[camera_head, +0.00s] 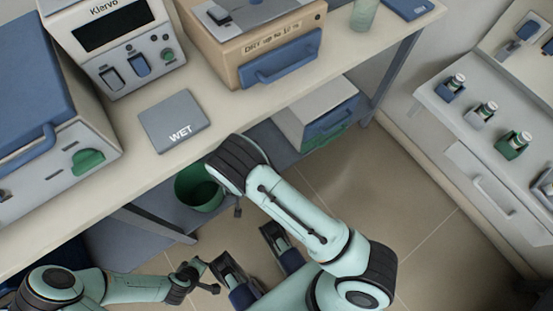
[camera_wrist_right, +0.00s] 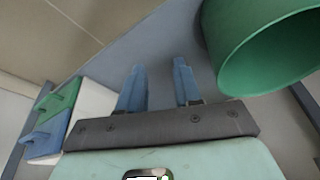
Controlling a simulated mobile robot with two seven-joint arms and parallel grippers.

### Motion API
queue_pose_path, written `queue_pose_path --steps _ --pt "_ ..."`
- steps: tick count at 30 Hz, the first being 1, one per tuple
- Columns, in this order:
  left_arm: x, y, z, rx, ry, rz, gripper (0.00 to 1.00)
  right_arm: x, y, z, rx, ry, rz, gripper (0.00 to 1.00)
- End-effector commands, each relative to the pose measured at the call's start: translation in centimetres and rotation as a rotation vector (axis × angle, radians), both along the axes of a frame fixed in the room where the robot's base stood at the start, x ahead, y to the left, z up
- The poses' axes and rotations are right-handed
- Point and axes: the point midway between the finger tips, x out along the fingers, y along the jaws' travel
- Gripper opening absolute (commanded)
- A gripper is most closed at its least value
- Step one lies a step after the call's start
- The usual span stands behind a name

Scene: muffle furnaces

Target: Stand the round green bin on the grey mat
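The round green bin (camera_head: 198,190) stands on the lower shelf under the bench in the head view, partly covered by the bench edge and my right arm. In the right wrist view the bin (camera_wrist_right: 232,45) is at the upper right, its open mouth showing. The grey mat (camera_head: 160,122), marked WET, lies bare on the bench top above it. My right gripper (camera_wrist_right: 160,75) is open and empty, with the bin beside its fingers, not between them. It is hidden in the head view. My left gripper (camera_head: 196,275) is low and small at the lower left; its opening is unclear.
A drawer unit (camera_head: 303,112) with blue and green fronts stands on the lower shelf right of the bin; it also shows in the right wrist view (camera_wrist_right: 88,108). Furnaces (camera_head: 112,45) and a DRY box (camera_head: 215,55) flank the mat. A side counter (camera_head: 462,108) stands right.

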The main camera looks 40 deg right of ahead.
Motion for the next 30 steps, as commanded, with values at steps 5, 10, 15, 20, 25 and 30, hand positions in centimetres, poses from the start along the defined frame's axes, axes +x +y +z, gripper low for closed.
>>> queue_pose_path --steps 5,10,15,20,25,30 --pt "0.0 0.0 0.0 0.000 0.000 0.000 0.00 -8.9 -6.4 -2.8 0.057 0.135 -0.008 0.34" --pt "0.0 0.0 0.0 0.000 0.000 0.000 0.00 -13.9 -7.3 -2.1 0.190 0.135 0.016 0.34" --pt "0.0 0.0 0.0 0.000 0.000 0.000 0.00 -15.8 -6.7 -0.6 0.290 0.088 0.032 0.34" --pt "0.0 0.0 0.0 0.000 0.000 0.000 0.00 -16.1 -6.4 0.0 0.318 0.069 0.040 0.34" --pt "0.0 0.0 0.0 0.000 0.000 0.000 0.00 -16.1 -6.4 0.0 0.318 0.069 0.041 0.34" --pt "-0.4 -0.2 1.0 -0.004 0.008 -0.004 0.00 -16.5 -6.3 1.0 0.322 0.079 0.044 0.34"
